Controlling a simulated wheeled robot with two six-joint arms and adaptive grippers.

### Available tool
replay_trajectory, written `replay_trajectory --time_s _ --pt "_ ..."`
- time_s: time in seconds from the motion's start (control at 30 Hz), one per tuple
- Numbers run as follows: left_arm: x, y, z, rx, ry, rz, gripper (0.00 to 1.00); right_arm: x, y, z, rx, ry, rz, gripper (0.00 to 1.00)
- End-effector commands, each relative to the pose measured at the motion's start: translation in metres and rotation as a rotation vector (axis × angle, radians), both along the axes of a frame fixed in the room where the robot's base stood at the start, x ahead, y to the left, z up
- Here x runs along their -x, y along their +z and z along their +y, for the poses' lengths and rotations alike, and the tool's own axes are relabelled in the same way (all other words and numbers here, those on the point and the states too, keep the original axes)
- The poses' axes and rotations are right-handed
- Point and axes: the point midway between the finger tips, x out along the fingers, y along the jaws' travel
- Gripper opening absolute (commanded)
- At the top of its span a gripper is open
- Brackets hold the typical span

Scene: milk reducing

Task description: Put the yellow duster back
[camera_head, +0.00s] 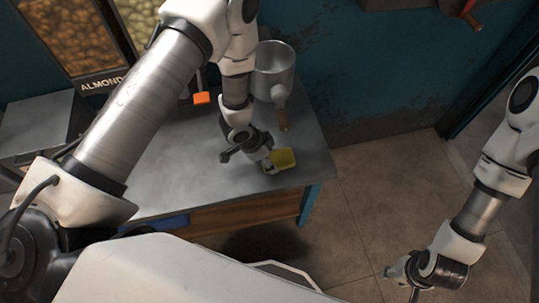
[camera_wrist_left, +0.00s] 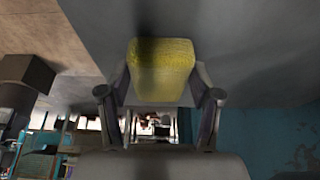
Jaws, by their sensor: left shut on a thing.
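The yellow duster (camera_head: 284,158) is at the front right corner of the grey metal table (camera_head: 180,182). My left gripper (camera_head: 268,166) is shut on it, at the table's right end. In the left wrist view the duster (camera_wrist_left: 162,72) sits between the two fingers of my left gripper (camera_wrist_left: 160,110). I cannot tell whether the duster touches the tabletop. My right gripper (camera_head: 402,280) hangs over the floor at the lower right, away from the table. Its fingers are too small and dark to read.
A metal pot (camera_head: 272,72) with a brown handle stands at the back of the table. An orange object (camera_head: 201,98) is left of it. An almond dispenser (camera_head: 75,35) is at the upper left. Tiled floor (camera_head: 375,190) is clear right of the table.

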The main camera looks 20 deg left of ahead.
Motion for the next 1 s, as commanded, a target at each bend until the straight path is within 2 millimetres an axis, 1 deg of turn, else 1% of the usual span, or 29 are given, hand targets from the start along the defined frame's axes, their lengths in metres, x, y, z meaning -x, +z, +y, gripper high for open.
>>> replay_trajectory --time_s 0.13,0.27,0.3,0.33,0.63,0.7,0.77,0.87,1.0 --pt "0.0 0.0 0.0 0.0 -0.001 -0.002 0.31 0.0 0.0 0.0 0.0 0.0 0.0 0.4" --pt "0.0 -0.004 0.0 0.001 -0.001 -0.001 0.31 0.0 -0.004 0.0 0.0 0.0 0.0 0.4" --pt "0.0 -0.002 0.0 0.001 -0.001 -0.001 0.78 0.0 -0.002 0.0 0.0 0.0 0.0 0.4" --pt "0.0 -0.002 0.0 0.001 -0.001 -0.001 0.88 0.0 -0.002 0.0 0.0 0.0 0.0 0.4" --pt "0.0 -0.002 0.0 0.001 -0.001 -0.001 0.89 0.0 -0.002 0.0 0.0 0.0 0.0 0.4" --pt "0.0 0.002 0.0 0.0 -0.001 -0.002 0.89 0.0 0.001 0.0 0.0 0.0 0.0 0.4" --pt "0.0 0.006 0.002 0.0 0.0 -0.003 0.89 0.0 -0.001 0.0 0.0 0.0 0.0 0.4" --pt "0.003 0.021 0.007 0.0 0.0 -0.004 0.89 0.0 -0.003 0.0 0.0 0.0 0.0 0.4" --pt "0.011 0.055 0.019 0.001 0.002 -0.005 0.89 0.0 -0.005 0.0 0.0 0.0 0.0 0.4"
